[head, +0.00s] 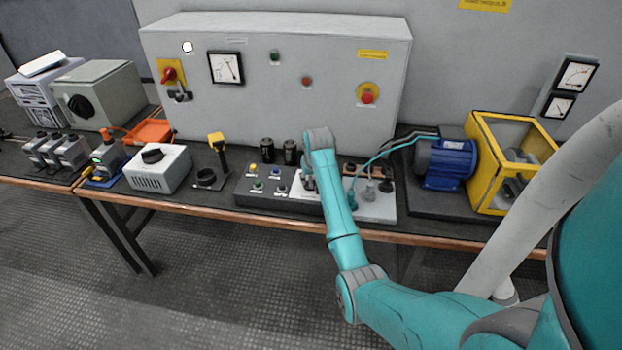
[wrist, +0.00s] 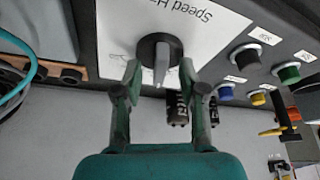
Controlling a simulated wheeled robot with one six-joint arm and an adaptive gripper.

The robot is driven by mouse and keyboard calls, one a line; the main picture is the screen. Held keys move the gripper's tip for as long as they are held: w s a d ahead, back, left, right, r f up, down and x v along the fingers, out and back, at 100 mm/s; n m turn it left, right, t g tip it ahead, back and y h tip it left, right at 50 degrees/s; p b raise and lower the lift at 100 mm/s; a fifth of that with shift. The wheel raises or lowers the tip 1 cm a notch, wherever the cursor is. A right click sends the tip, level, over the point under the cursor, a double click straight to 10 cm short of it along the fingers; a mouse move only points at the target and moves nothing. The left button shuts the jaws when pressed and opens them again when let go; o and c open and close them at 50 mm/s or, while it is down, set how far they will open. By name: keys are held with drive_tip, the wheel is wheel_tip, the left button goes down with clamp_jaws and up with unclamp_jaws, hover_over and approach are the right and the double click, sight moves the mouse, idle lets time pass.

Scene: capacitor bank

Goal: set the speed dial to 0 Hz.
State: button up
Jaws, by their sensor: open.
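The speed dial (wrist: 148,47) is a black round knob with a light grey bar across it, on a white plate (wrist: 113,35). The visible lettering, "Speed H…", appears upside down in the wrist view. My gripper (wrist: 160,68) is open, with one finger on each side of the knob and its bar. I cannot tell whether either finger touches it. In the head view my gripper (head: 308,182) points down over the control box on the bench, and my arm hides most of the dial. The numbers around the dial cannot be read.
Beside the dial are several coloured push buttons on a dark box (head: 245,190). Black cylinders (head: 267,151) stand behind it. A blue motor (head: 447,162) and a teal cable (head: 385,152) are to the right. A large grey cabinet (head: 200,45) stands behind.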

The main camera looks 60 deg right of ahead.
clamp_jaws()
drive_tip(key=shift+n, duration=0.3)
drive_tip(key=n, duration=0.2)
drive_tip(key=n+t+y, duration=0.1)
drive_tip(key=n, duration=0.1)
drive_tip(key=shift+s+d+y, duration=0.1)
drive_tip(key=shift+d+y, duration=0.05)
drive_tip(key=shift+y, duration=0.15)
drive_tip(key=shift+n+y, duration=0.8)
drive_tip(key=shift+n, duration=1.4)
unclamp_jaws()
